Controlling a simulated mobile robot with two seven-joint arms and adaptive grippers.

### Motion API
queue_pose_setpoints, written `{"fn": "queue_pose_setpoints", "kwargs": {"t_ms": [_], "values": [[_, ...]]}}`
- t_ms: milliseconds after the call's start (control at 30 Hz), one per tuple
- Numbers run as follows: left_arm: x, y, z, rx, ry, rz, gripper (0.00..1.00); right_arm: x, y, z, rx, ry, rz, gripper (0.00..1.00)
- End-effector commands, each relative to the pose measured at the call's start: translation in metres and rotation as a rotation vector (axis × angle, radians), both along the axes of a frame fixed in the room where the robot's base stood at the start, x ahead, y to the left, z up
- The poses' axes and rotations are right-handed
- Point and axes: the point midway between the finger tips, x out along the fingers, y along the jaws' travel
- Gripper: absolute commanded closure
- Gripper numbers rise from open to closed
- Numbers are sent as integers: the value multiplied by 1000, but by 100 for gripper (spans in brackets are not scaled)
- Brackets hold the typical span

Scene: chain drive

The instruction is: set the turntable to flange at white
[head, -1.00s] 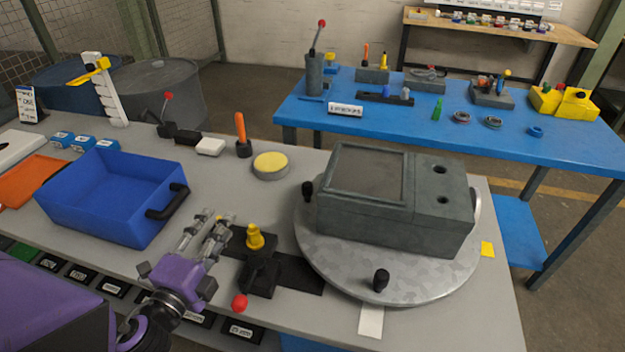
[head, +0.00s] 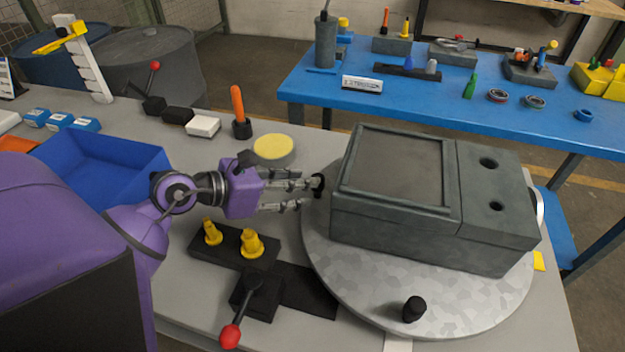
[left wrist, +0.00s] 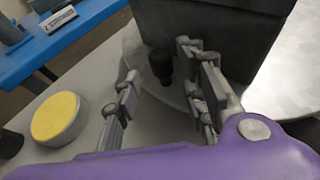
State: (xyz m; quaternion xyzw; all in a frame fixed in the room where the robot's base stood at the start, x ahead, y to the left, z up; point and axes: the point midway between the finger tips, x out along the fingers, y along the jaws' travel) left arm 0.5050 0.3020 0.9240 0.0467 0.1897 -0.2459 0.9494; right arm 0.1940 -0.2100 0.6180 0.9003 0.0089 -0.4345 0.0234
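The round grey turntable (head: 345,290) carries a dark grey box-shaped housing (head: 395,215) with two holes in its top right part. A pale round part (head: 538,205), perhaps the flange, shows partly at the housing's right end. A white marker (head: 397,344) lies at the turntable's front edge and a yellow marker (head: 539,261) at its right. One black knob (head: 414,309) stands on the front rim. Another black knob (left wrist: 160,65) on the left rim stands between the parted fingers of my left gripper (head: 290,190); contact is not clear. My right gripper is out of view.
A black fixture with yellow pegs (head: 252,243) and a red-tipped lever (head: 230,336) stands in front of my left arm. A yellow-topped disc (head: 274,148) is just behind the gripper. A blue bin (head: 100,165) is at left. A blue table (head: 430,105) stands behind.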

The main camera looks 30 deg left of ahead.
Motion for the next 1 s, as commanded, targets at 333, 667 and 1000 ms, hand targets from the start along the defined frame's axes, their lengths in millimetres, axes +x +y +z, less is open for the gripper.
{"fn": "queue_pose_setpoints", "kwargs": {"t_ms": [333,667,1000], "values": [[31,-18,-14,-2,0,0,62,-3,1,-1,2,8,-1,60],[32,-19,-15,-3,1,0,70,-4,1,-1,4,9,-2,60],[32,-18,-15,-2,1,2,100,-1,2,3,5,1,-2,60]]}}
